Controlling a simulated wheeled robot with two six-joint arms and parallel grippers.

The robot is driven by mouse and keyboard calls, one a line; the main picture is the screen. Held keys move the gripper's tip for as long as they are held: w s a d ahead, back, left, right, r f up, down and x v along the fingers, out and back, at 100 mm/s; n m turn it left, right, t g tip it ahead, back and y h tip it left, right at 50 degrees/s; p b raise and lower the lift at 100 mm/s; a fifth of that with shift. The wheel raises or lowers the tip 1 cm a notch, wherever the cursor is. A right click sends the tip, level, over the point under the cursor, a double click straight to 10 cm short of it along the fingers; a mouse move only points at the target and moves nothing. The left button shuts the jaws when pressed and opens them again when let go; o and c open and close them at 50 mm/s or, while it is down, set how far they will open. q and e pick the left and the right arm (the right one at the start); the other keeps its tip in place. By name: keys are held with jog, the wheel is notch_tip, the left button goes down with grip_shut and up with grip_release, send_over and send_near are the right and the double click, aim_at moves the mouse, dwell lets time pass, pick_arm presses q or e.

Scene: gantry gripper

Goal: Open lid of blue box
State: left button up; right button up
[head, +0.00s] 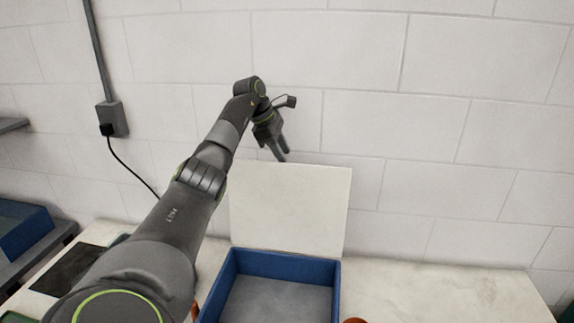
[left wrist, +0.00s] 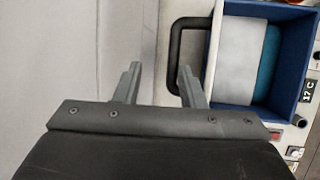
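The blue box (head: 328,268) sits on the pale worktop at the bottom middle of the head view. Its cream lid (head: 290,208) stands raised at the back, and the grey inside of the box shows. In the left wrist view the blue box (left wrist: 292,62) is at the right, with a black handle (left wrist: 176,50) beside a pale panel. My left gripper (head: 280,156) is just above the lid's top edge in the head view. My right gripper is not in view.
A pale brick wall (head: 440,130) rises close behind the lid. A grey wall socket (head: 112,119) with a cable is at the left. Another blue bin (head: 25,230) stands on a shelf at the far left. The worktop (head: 450,292) right of the box is mostly clear.

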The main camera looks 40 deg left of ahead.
pick_arm(q)
jog(key=b+v, duration=0.1)
jog(key=v, duration=1.2)
jog(key=shift+s+r, duration=0.25)
jog(key=shift+f, duration=0.1)
